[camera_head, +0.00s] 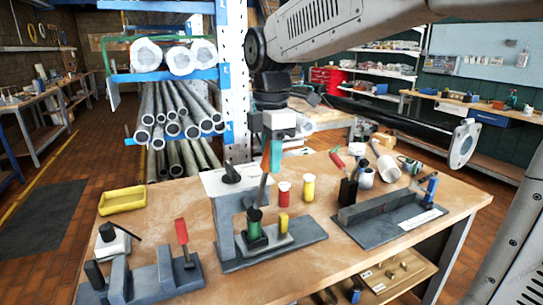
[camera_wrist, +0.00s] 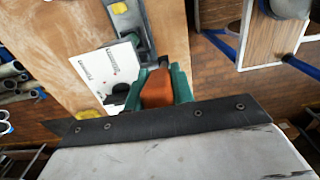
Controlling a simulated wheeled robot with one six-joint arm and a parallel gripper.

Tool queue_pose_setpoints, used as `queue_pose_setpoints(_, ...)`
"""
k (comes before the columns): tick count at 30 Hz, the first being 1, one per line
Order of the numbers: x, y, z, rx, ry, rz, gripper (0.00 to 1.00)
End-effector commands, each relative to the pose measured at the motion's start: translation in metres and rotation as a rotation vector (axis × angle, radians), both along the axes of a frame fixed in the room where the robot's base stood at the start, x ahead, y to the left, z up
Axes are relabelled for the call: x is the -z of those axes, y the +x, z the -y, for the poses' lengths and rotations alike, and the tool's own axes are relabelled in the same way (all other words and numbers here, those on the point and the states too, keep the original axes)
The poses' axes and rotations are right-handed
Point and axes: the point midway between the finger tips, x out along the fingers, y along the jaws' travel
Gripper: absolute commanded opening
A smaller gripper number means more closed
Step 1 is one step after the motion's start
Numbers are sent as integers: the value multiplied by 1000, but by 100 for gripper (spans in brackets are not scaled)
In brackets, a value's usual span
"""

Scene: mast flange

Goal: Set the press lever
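The press (camera_head: 231,226) stands on a grey base plate near the middle of the bench, with a green-topped part and a yellow block on the plate. Its lever (camera_head: 261,192) rises from there, leaning slightly right at the top. My gripper (camera_head: 271,155) is at the lever's upper end, with a teal finger beside the orange-red handle. In the wrist view the lever's orange handle (camera_wrist: 157,90) sits between the teal fingers of my gripper (camera_wrist: 160,82), which appear closed on it. The lower lever is hidden in the wrist view.
A grey fixture with a red-handled lever (camera_head: 182,234) stands at front left. A yellow tray (camera_head: 122,200) lies at back left. Red (camera_head: 283,190) and yellow (camera_head: 308,187) containers stand behind the press. A blue-white rack post (camera_head: 233,90) rises behind.

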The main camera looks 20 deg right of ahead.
Motion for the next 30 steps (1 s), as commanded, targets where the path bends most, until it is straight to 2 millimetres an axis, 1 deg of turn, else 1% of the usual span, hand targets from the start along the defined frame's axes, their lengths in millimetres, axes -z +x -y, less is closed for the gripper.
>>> queue_pose_setpoints(1, 0, 0, 0, 0, 0, 0, 9)
queue_pose_setpoints(2, 0, 0, 0, 0, 0, 0, 1)
queue_pose_setpoints(3, 0, 0, 0, 0, 0, 0, 0)
queue_pose_setpoints(7, 0, 0, -1, -1, -6, -1, 0)
queue_pose_setpoints(10, -1, 0, -7, -6, -41, -3, 0)
queue_pose_setpoints(18, -5, 0, -37, -9, -247, -4, 0)
queue_pose_setpoints(24, -4, 0, -58, -7, -400, -5, 0)
queue_pose_setpoints(30, -4, 0, -65, -1, -468, -2, 0)
